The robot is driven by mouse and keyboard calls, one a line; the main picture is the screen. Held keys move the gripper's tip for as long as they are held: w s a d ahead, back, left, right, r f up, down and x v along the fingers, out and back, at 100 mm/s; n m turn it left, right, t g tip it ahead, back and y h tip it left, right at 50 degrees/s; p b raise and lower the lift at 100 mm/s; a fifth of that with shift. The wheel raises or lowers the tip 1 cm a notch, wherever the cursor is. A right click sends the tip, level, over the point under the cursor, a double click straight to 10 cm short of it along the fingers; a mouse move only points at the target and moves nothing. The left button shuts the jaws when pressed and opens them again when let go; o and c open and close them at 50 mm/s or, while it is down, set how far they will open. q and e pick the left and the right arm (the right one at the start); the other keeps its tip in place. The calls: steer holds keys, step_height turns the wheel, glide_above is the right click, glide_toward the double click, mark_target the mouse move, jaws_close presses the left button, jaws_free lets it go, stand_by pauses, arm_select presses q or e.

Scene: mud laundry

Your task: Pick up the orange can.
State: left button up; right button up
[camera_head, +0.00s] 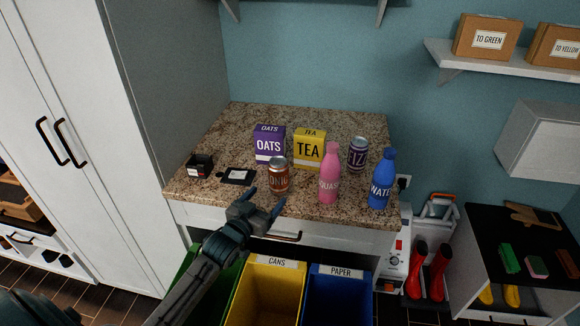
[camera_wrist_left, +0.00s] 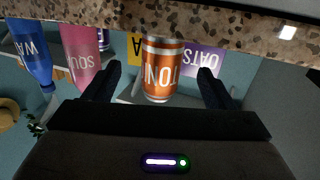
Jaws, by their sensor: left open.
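The orange can (camera_head: 279,176) stands upright on the granite counter near its front edge. My left gripper (camera_head: 264,201) is open at the counter's front edge, just in front of the can. In the left wrist view, which looks upside down, the can (camera_wrist_left: 163,72) appears between the two open fingers (camera_wrist_left: 160,75) with a gap on both sides. I cannot tell how far the fingertips reach along it. My right gripper is not in view.
A purple oats box (camera_head: 270,146) and yellow tea box (camera_head: 309,152) stand behind the can. A pink bottle (camera_head: 330,176), purple can (camera_head: 357,154) and blue bottle (camera_head: 382,182) stand to its right. A black card (camera_head: 238,176) lies left. Yellow (camera_head: 270,300) and blue (camera_head: 337,300) bins stand below.

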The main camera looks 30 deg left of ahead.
mark_target(274, 183)
arm_select(q)
steer(key=shift+w+r, duration=0.1)
steer(key=shift+r, duration=0.55)
steer(key=w, duration=0.5)
steer(key=shift+w+f, duration=0.15)
steer(key=shift+w, duration=0.05)
steer(key=shift+w+r, duration=0.2)
steer(key=shift+r, duration=0.05)
steer(key=shift+w+r+p, duration=0.25)
steer(key=shift+w, duration=0.35)
steer(key=shift+w+r+p, duration=0.25)
steer(key=shift+w, duration=0.3)
steer(key=shift+w+f, duration=0.2)
steer(key=shift+w, duration=0.4)
steer(key=shift+w+f, duration=0.15)
steer(key=shift+w, duration=0.4)
steer(key=shift+s, duration=0.1)
steer(key=shift+r, duration=0.1)
steer(key=shift+c, duration=1.3)
steer(key=c, duration=0.8)
